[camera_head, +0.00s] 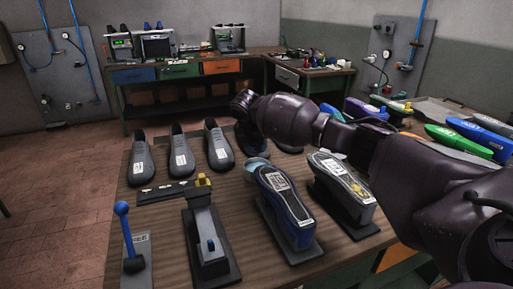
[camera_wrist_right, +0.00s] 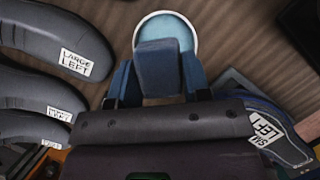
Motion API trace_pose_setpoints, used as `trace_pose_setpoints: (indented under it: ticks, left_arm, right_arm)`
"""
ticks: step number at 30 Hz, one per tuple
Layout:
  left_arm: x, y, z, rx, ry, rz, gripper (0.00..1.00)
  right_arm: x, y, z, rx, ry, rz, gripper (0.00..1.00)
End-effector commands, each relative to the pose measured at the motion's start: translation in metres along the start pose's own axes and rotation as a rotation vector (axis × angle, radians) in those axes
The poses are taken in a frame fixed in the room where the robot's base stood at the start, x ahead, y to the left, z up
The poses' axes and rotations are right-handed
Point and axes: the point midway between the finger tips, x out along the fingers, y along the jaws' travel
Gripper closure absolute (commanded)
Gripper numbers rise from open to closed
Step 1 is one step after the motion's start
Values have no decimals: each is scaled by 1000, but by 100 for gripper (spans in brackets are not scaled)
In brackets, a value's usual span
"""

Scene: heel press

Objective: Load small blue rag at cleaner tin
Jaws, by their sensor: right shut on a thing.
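The cleaner tin appears to be the round piece with a pale rim and light blue top (camera_head: 256,163) on the bench, between the grey lasts and a blue one. It also shows at the top of the right wrist view (camera_wrist_right: 168,33). My right gripper (camera_wrist_right: 158,80) is shut on a small slate-blue block-like piece (camera_wrist_right: 160,68), apparently the small blue rag. In the wrist view this piece overlaps the tin's near edge; I cannot tell whether they touch. In the head view my right gripper (camera_head: 250,143) is dark and partly unclear, just behind the tin. My left gripper is not in view.
Grey lasts (camera_head: 181,152) stand left of the tin. Green and blue lasts (camera_head: 458,138) lie at the far right.

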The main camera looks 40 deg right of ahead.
Motion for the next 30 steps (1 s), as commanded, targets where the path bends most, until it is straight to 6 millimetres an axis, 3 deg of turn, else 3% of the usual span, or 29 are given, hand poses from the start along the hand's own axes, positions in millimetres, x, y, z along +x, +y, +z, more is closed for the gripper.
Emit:
trace_pose_setpoints:
  ticks: [8, 24, 30]
  left_arm:
    - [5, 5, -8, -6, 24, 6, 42]
    - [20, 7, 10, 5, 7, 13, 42]
    - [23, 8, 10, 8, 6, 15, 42]
  right_arm:
    - [6, 0, -2, -37, 1, 14, 75]
    - [50, 0, -20, -37, 2, 10, 75]
    - [57, 0, -23, -35, 1, 12, 75]
